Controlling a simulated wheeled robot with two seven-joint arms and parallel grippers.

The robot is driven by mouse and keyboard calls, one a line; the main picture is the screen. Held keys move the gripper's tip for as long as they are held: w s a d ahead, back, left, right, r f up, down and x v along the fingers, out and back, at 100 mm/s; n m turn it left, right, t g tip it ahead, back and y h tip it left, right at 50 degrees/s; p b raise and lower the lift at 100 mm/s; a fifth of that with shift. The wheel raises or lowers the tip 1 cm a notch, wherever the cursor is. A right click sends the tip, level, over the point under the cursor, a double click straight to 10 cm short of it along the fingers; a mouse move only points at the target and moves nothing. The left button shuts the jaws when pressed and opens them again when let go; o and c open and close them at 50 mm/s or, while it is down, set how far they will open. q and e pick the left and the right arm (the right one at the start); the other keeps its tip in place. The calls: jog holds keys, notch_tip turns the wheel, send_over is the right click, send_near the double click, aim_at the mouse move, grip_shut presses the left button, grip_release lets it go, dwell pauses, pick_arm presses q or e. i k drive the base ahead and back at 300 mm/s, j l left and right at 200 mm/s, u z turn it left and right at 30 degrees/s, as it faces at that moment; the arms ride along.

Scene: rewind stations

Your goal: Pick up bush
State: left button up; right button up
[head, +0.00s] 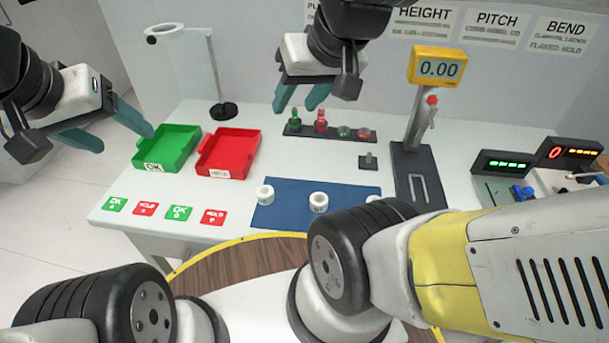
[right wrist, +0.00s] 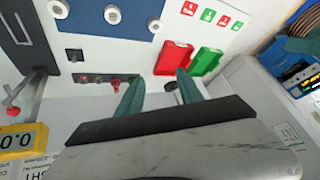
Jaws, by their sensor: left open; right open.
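Three white ring-shaped bushes stand apart on a blue mat (head: 290,220) at the table's front: a left one (head: 265,194), a middle one (head: 318,202), and a right one (head: 373,199) partly hidden by my arm. They also show along the top of the right wrist view, one of them in the middle (right wrist: 113,14). My right gripper (head: 295,108) is open and empty, above the back of the table, behind the mat. Its fingers also show in the right wrist view (right wrist: 156,86). My left gripper (head: 126,140) is open and empty, left of the green tray.
A green tray (head: 178,136) and a red tray (head: 243,134) sit left of centre. Behind the mat is a dark rack (head: 310,131) with green and red pieces. A gauge stand with a yellow display (head: 437,67) rises at right. Green and red cards (head: 145,209) lie front left.

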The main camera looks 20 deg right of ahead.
aim_at(318, 200)
jog(key=k+j+z, duration=0.1)
jog(key=j+z, duration=0.2)
jog(key=k+j+z, duration=0.1)
jog(key=j+z, duration=0.2)
jog(key=k+j+z, duration=0.15)
jog(key=j+z, duration=0.15)
